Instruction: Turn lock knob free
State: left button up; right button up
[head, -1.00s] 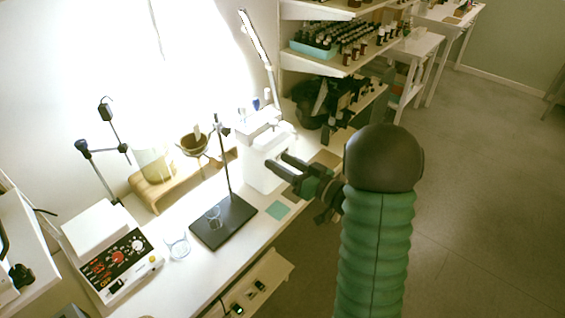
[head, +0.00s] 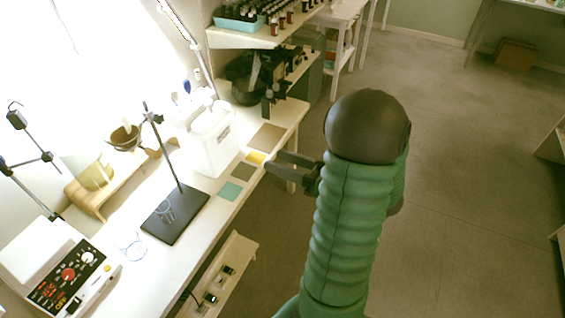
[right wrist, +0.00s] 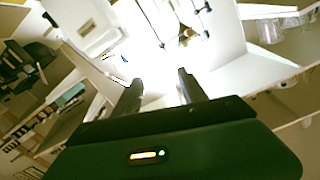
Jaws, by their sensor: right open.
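My right gripper (head: 273,163) is open and empty over the front edge of the bench, right of the colored squares; its two dark fingers also show in the right wrist view (right wrist: 159,84). A retort stand has a dark base (head: 176,216), an upright rod and a small dark clamp piece (head: 152,117) near its top. A jointed black arm (head: 47,157) with knob-like joints stands at the back left. No lock knob is clear enough to name, and I cannot tell which joint bears it. Both are well left of my right gripper. My left gripper is out of view.
A white container (head: 212,140) stands behind the gripper. Bottle shelves (head: 235,40) rise behind.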

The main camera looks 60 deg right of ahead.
dwell(0.4)
jog(key=n+b, duration=0.1)
jog(key=b, duration=0.3)
send_near(161, 118)
jog(key=shift+n, duration=0.3)
jog(key=w, duration=0.8)
jog(key=shift+w+a+f+b, duration=0.15)
jog(key=shift+w+a+b, duration=0.15)
jog(key=shift+b, duration=0.05)
grip_shut()
